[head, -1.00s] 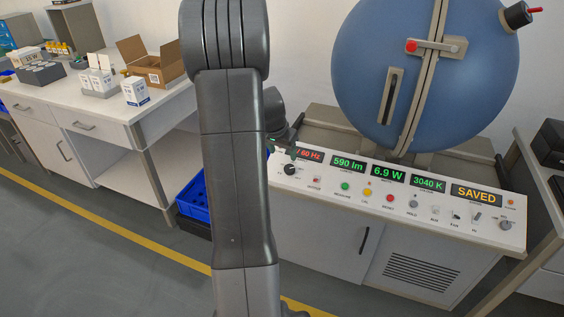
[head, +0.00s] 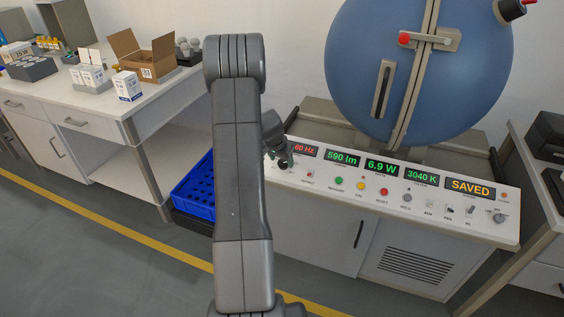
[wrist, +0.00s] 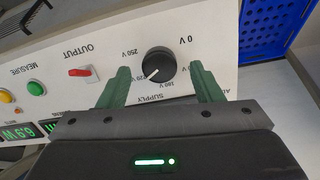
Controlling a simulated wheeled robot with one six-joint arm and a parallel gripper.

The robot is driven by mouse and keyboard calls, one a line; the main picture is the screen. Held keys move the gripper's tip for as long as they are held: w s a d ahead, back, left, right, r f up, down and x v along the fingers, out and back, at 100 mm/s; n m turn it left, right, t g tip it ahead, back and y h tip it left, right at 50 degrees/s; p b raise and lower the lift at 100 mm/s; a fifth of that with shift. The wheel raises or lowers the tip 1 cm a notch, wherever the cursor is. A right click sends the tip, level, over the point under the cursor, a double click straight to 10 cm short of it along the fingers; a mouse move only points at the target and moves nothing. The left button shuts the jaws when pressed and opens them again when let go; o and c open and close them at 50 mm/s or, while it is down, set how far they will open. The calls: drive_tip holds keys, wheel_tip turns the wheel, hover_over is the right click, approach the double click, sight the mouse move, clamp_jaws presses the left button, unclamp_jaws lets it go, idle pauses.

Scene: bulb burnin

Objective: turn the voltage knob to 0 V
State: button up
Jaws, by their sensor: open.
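The voltage knob (wrist: 158,65) is a round black dial on the white panel, marked SUPPLY, in the wrist view. Its white pointer line points to the lower left of that view, near a partly covered label that seems to read 220 V. The 0 V mark (wrist: 185,42) is at its upper right. My gripper (wrist: 160,78) is open, with one green finger on each side of the knob. A gap shows on both sides, wider on the right. In the head view my arm and wrist cover most of the knob area.
A red OUTPUT switch (wrist: 80,72) sits left of the knob in the wrist view, with a green MEASURE button (wrist: 37,88) beyond. A blue crate (head: 196,190) stands left of the console. The blue sphere (head: 415,75) rises behind the panel (head: 430,215).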

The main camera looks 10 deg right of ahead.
sight(283, 164)
drive_tip(key=shift+x, duration=1.15)
drive_tip(key=shift+c, duration=0.5)
drive_tip(key=c, duration=0.9)
